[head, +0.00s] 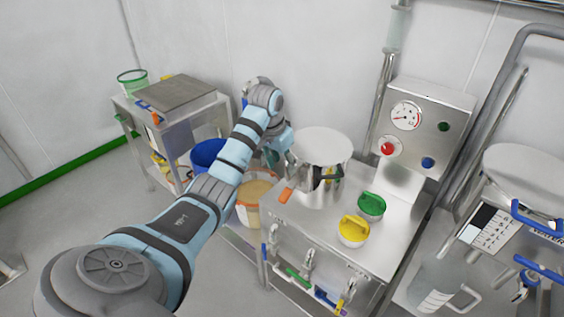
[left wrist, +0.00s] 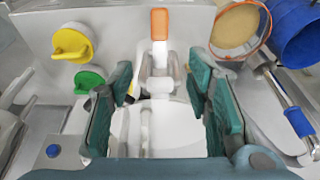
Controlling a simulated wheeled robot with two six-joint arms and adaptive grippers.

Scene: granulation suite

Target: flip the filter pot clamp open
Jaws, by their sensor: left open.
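The filter pot (head: 322,147) is a pale metal vessel with a round flat lid, standing on the steel bench. Its clamp has an orange-tipped lever (head: 286,195) at the pot's front left. In the left wrist view the orange lever tip (left wrist: 159,24) stands beyond the fingertips, with a metal link below it. My left gripper (head: 284,143) is beside the pot, its fingertips partly hidden in the head view. In the left wrist view its teal fingers (left wrist: 160,88) are open, on either side of the clamp link, apart from the orange tip. My right gripper is not in view.
A green-lidded cup (head: 371,205) and a yellow-lidded cup (head: 353,230) stand right of the pot. A gauge panel (head: 425,120) rises behind. A blue bucket (head: 207,153) and a tan-filled bucket (head: 257,190) stand to the left. Tools hang on the bench front.

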